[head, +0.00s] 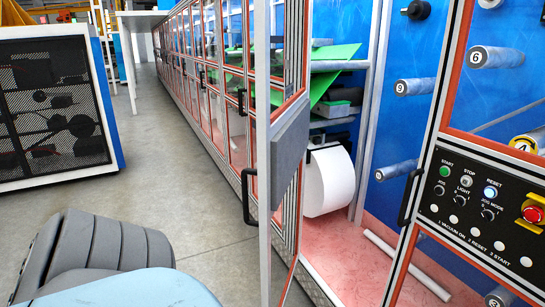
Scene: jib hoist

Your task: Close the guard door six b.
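A guard door (264,150) with a light metal frame stands open in the middle of the head view, seen almost edge-on. No label on it is readable, so I cannot confirm that it is six b. A black handle (248,188) sits on its near upright edge, and a grey plate spans its middle. The bay opening (345,215) to its right is uncovered. Neither of my grippers is in view, so their distance from the handle does not show.
Inside the bay are a white roll (328,182), a green sheet (335,82) and a white bar (405,265) on the reddish floor. A control panel (480,205) stands right. A mesh-sided cabinet (55,110) stands left. The grey aisle (165,150) between is clear.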

